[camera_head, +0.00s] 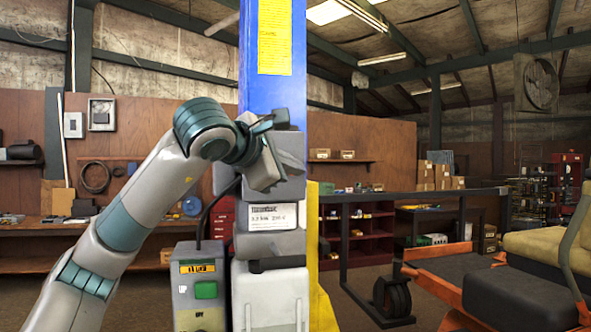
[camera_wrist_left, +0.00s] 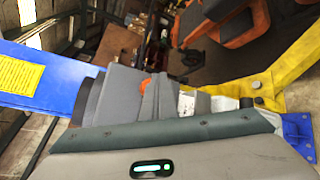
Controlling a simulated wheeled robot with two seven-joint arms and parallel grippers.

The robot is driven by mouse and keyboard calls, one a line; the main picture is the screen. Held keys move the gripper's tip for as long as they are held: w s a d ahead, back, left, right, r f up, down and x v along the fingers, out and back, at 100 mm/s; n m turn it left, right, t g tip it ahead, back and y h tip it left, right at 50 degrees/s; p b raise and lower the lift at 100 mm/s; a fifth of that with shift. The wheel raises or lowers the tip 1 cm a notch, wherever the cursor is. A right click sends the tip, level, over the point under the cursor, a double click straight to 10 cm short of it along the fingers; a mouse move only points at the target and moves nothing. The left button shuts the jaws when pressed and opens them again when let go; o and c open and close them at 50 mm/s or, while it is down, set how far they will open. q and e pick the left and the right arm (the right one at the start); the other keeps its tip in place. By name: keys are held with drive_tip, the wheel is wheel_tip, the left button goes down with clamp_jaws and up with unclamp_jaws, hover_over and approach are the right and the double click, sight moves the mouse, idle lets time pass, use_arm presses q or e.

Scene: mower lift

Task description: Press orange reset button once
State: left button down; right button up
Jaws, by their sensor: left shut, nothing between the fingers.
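My left gripper (camera_head: 280,158) is shut and empty, up against the grey unit on the blue lift post (camera_head: 272,90) in the head view. It covers the upper part of that unit, and I see no orange button there. In the left wrist view a small orange patch (camera_wrist_left: 147,86), which looks like the reset button, shows between grey housing parts (camera_wrist_left: 121,92). I cannot tell whether my gripper touches it. My right gripper is not in view.
A grey control box (camera_head: 199,285) with a green button (camera_head: 206,290) stands left of the white lower unit (camera_head: 270,300). Shelves (camera_head: 357,235) stand behind.

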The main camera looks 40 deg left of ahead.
use_arm(q)
drive_tip(key=shift+s+d, duration=0.55)
drive_tip(key=shift+d, duration=0.15)
drive_tip(key=shift+s+d+b, duration=0.8)
drive_tip(key=shift+s+d, duration=0.85)
drive_tip(key=shift+d, duration=0.2)
drive_tip(key=shift+f, duration=0.1)
